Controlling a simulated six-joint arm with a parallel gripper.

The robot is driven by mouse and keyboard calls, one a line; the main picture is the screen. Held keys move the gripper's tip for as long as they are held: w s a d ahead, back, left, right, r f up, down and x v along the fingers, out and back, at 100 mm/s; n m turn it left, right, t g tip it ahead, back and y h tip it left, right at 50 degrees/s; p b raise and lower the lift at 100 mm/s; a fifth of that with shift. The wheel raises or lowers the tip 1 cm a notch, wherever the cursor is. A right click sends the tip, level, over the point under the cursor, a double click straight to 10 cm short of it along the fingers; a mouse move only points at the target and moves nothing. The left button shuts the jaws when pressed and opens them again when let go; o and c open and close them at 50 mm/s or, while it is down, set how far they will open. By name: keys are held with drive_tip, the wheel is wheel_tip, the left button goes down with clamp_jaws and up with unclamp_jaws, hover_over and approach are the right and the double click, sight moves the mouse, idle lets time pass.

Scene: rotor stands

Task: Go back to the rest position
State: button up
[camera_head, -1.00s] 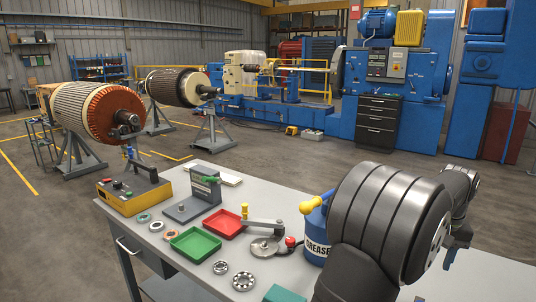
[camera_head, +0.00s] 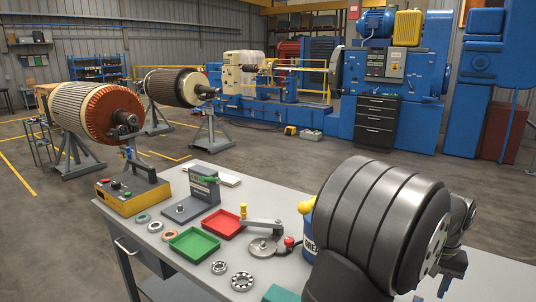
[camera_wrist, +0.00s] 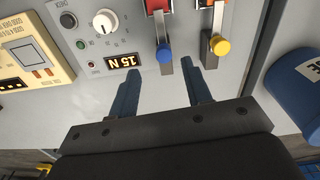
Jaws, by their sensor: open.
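My gripper (camera_wrist: 158,65) is open in the wrist view, with its two dark blue fingers apart and nothing between them. Beyond the fingertips is a grey panel with a blue-knobbed lever (camera_wrist: 164,53) and a yellow-knobbed lever (camera_wrist: 220,46). A display (camera_wrist: 122,62) on the panel shows what reads as 15 N, below a white dial (camera_wrist: 105,21). I cannot tell how far the fingers are from the panel. In the head view my arm fills the lower right, and the gripper is only partly visible at its right side. The panel is hidden there.
A blue grease can (camera_head: 308,235) stands close behind my arm, mostly hidden. The bench (camera_head: 258,196) holds a red tray (camera_head: 221,224), a green tray (camera_head: 194,244), bearing rings (camera_head: 242,281) and a yellow control box (camera_head: 133,198). Rotors on stands (camera_head: 100,112) are farther back.

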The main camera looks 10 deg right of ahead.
drive_tip(key=shift+m, duration=0.6)
drive_tip(key=s+a+f, duration=0.1)
drive_tip(key=f, duration=0.1)
drive_tip(key=s+a+f, duration=0.1)
drive_tip(key=f, duration=0.1)
drive_tip(key=s+a+f, duration=0.1)
drive_tip(key=f, duration=0.1)
drive_tip(key=shift+s+a+f, duration=0.15)
drive_tip(key=shift+a+f, duration=0.15)
drive_tip(key=shift+a, duration=0.1)
idle(2.3)
